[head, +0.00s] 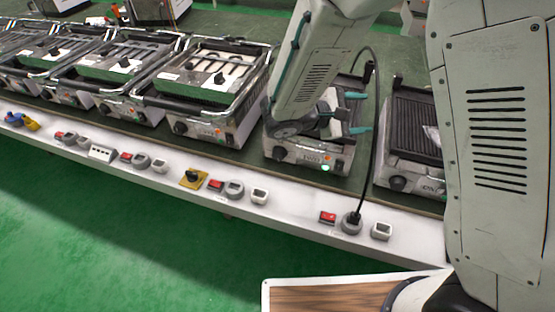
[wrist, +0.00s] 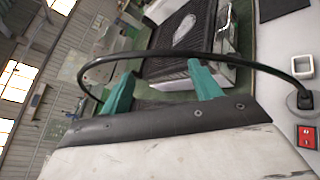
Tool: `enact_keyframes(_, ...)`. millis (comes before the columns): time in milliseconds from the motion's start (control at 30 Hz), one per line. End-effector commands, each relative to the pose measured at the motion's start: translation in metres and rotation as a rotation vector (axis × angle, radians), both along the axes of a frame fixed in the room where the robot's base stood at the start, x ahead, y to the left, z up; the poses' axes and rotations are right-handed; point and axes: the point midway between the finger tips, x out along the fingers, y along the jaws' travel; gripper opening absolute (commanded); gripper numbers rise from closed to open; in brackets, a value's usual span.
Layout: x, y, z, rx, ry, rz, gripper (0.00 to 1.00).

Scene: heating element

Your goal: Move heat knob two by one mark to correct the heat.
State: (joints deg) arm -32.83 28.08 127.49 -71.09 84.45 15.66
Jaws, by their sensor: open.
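A contact grill (head: 335,150) with a lit green light stands at centre on the bench, partly hidden behind my arm. A dark round knob (head: 280,153) is on the left of its front panel. A second grill (head: 412,130) with a ribbed plate stands to its right, with a dark knob (head: 397,183); the ribbed grill also shows in the wrist view (wrist: 222,75). Which knob is number two I cannot tell. My gripper (head: 362,113) is open and empty over the centre grill, its teal fingers pointing right, apart from the knobs. Its fingers also show in the wrist view (wrist: 160,75).
A black cable (head: 374,130) arches beside my gripper down to a socket (head: 352,222) on the white bench edge, beside a red switch (head: 328,217). More grills (head: 210,95) line the bench at left. The green floor (head: 90,230) in front is clear.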

Motion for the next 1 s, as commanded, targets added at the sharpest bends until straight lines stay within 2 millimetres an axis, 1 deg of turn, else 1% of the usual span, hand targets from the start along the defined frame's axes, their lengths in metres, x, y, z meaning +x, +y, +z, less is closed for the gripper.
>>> enact_keyframes(33, 0.01, 0.019, -0.022, -0.059, 0.02, 0.084, 0.63)
enact_keyframes(67, 0.016, 0.031, -0.033, -0.092, 0.025, 0.137, 0.63)
enact_keyframes(100, 0.023, 0.046, -0.049, -0.133, 0.034, 0.208, 0.63)
enact_keyframes(167, 0.032, 0.071, -0.074, -0.191, 0.041, 0.316, 0.63)
enact_keyframes(200, 0.036, 0.087, -0.092, -0.227, 0.049, 0.39, 0.63)
enact_keyframes(233, 0.038, 0.1, -0.106, -0.252, 0.052, 0.445, 0.63)
enact_keyframes(267, 0.038, 0.112, -0.12, -0.276, 0.056, 0.501, 0.63)
enact_keyframes(300, 0.038, 0.128, -0.139, -0.306, 0.062, 0.573, 0.63)
enact_keyframes(367, 0.036, 0.15, -0.167, -0.341, 0.069, 0.674, 0.63)
enact_keyframes(400, 0.033, 0.162, -0.184, -0.362, 0.072, 0.737, 0.63)
enact_keyframes(500, 0.024, 0.188, -0.222, -0.398, 0.082, 0.869, 0.63)
enact_keyframes(533, 0.021, 0.194, -0.231, -0.404, 0.084, 0.901, 0.63)
enact_keyframes(633, 0.013, 0.208, -0.253, -0.422, 0.088, 0.98, 0.63)
enact_keyframes(700, 0.01, 0.213, -0.261, -0.428, 0.089, 1.011, 0.63)
enact_keyframes(767, 0.011, 0.214, -0.265, -0.431, 0.091, 1.024, 0.63)
enact_keyframes(867, 0.02, 0.213, -0.266, -0.429, 0.089, 1.027, 0.63)
enact_keyframes(1000, 0.042, 0.206, -0.266, -0.43, 0.09, 1.025, 0.63)
